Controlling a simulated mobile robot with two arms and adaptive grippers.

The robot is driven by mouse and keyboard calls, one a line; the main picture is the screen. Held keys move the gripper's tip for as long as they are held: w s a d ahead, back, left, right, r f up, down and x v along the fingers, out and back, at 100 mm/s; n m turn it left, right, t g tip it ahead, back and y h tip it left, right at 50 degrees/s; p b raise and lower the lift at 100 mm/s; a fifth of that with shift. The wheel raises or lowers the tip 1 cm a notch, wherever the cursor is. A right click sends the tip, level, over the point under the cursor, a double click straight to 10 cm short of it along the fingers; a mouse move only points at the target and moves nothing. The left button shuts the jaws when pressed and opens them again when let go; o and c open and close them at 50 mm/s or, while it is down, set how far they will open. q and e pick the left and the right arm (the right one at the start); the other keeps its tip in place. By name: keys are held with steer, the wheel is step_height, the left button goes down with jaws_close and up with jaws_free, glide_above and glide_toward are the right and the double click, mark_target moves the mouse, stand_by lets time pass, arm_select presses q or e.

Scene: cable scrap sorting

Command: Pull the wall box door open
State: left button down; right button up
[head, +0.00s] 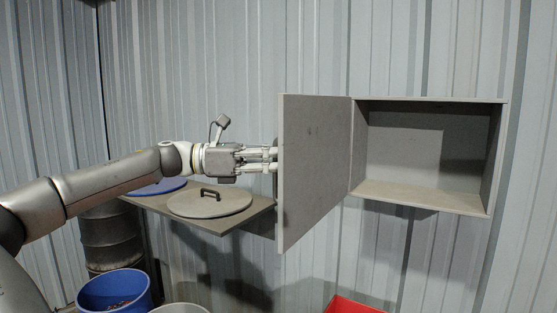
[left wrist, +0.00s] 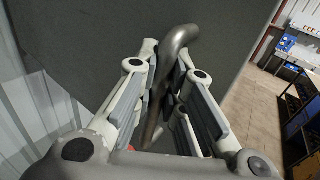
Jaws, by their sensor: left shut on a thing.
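The wall box (head: 430,155) is a grey open-fronted box on the corrugated wall, and its inside looks empty. Its door (head: 312,165) is hinged on the box's left side and stands wide open, swung out from the wall. My left gripper (head: 272,160) is at the door's outer face, its fingertips partly hidden behind the door edge. In the left wrist view, the gripper (left wrist: 160,90) is shut on the door's bent metal handle (left wrist: 178,42), with the grey door panel (left wrist: 95,35) behind it. My right gripper is not in view.
A shelf (head: 262,207) below and left of the door carries a grey round lid (head: 210,203) with a black handle and a blue lid (head: 158,187). A blue bin (head: 115,290), a metal drum (head: 110,240) and a red container (head: 350,305) stand lower down.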

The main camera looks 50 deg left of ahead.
arm_select(q)
steer(key=c, duration=1.8)
jaws_free()
steer(key=shift+o, duration=0.2)
steer(key=shift+s, duration=0.15)
steer(key=shift+r, duration=0.1)
steer(key=v, duration=1.2)
